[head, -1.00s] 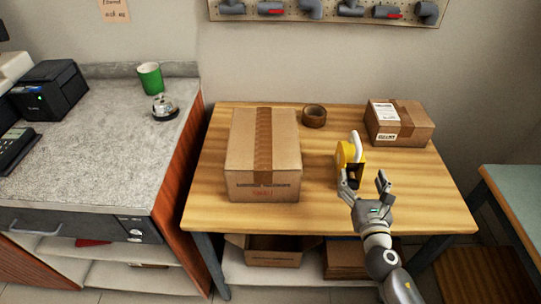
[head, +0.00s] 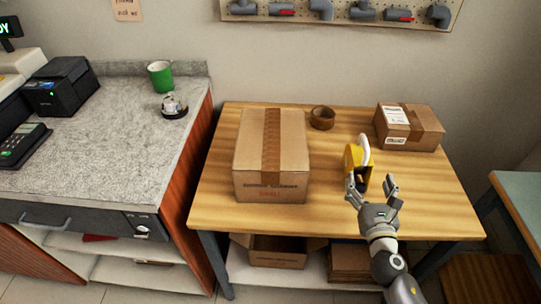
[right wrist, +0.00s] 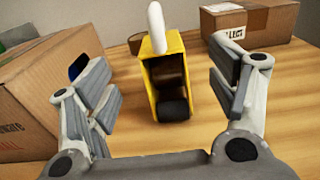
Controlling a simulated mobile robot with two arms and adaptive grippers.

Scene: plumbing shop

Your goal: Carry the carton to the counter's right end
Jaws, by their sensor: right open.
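A large closed cardboard carton (head: 257,150) with a brown tape strip stands on the left half of the wooden table (head: 330,212) in the head view. Its side also shows at the left of the right wrist view (right wrist: 35,95). The grey counter (head: 100,130) is left of the table; its right end is beside the table. My right gripper (head: 371,185) is open and empty, to the right of the carton and apart from it. A yellow tape dispenser (head: 352,158) stands just ahead of its fingers. My left gripper is not in view.
A smaller labelled box (head: 409,127) and a brown tape roll (head: 322,118) are at the table's back. On the counter are a bell (head: 173,106), a green cup (head: 160,75) and a black printer (head: 60,87). The counter's front right area is clear.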

